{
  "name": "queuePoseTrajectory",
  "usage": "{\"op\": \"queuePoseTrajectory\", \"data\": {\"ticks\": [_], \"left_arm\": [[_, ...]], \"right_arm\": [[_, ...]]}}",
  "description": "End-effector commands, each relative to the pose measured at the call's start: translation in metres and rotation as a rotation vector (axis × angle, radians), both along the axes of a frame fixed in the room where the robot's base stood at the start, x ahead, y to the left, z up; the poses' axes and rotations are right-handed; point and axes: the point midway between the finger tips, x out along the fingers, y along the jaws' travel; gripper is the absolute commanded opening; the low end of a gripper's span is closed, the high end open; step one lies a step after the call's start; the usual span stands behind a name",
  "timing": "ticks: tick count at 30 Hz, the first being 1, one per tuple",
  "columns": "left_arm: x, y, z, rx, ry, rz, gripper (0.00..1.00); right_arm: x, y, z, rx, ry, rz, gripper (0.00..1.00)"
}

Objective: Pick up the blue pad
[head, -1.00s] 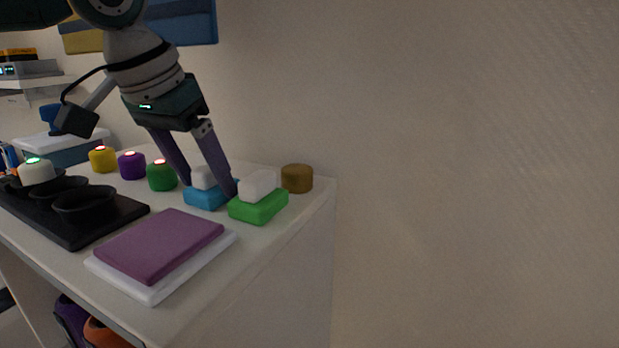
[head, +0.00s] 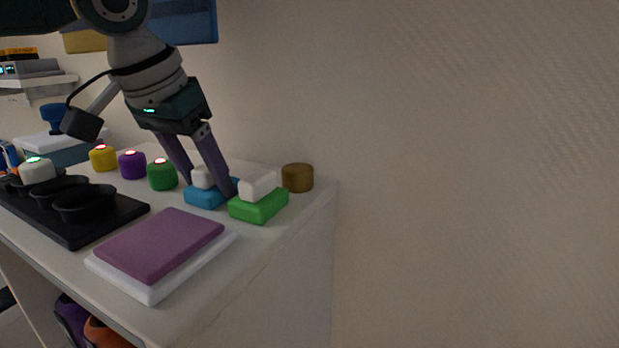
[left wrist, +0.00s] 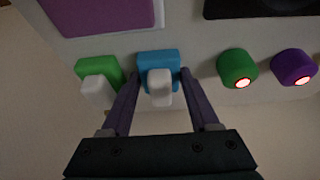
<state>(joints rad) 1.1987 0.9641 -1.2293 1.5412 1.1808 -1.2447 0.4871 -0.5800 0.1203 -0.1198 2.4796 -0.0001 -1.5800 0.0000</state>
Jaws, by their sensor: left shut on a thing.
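The blue pad (head: 206,200) is a blue block with a white grip on top, and it rests on the cabinet top. My left gripper (head: 207,188) reaches down to it, with one finger on each side of the white grip. In the left wrist view, the blue pad (left wrist: 158,63) lies between the fingertips of my left gripper (left wrist: 158,75), which are shut on it. One finger hides part of the pad in the head view. My right gripper is not in view.
A green pad (head: 259,206) with a white grip stands close to the right of the blue pad. A brown cylinder (head: 297,178) is behind it. Green (head: 162,175), purple (head: 132,165) and yellow (head: 103,158) knobs stand left. A purple book (head: 160,245) and a black tray (head: 75,232) lie in front.

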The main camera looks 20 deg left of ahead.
Motion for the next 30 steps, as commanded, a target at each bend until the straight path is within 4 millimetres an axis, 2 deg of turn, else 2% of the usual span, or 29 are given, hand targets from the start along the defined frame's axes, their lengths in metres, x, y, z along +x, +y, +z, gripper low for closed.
{"op": "queuePoseTrajectory", "data": {"ticks": [8,13,20,30], "left_arm": [[-0.003,0.001,0.004,0.000,0.000,0.000,0.07],[-0.016,0.002,0.016,0.001,-0.002,0.000,0.07],[-0.050,0.005,0.033,0.001,-0.001,0.000,0.07],[-0.117,0.011,0.068,0.005,-0.001,0.002,0.07]], "right_arm": [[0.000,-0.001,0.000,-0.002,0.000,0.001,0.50],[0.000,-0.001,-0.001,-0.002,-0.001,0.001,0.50],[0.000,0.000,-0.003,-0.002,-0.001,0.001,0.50],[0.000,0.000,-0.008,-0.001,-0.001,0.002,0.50]]}}
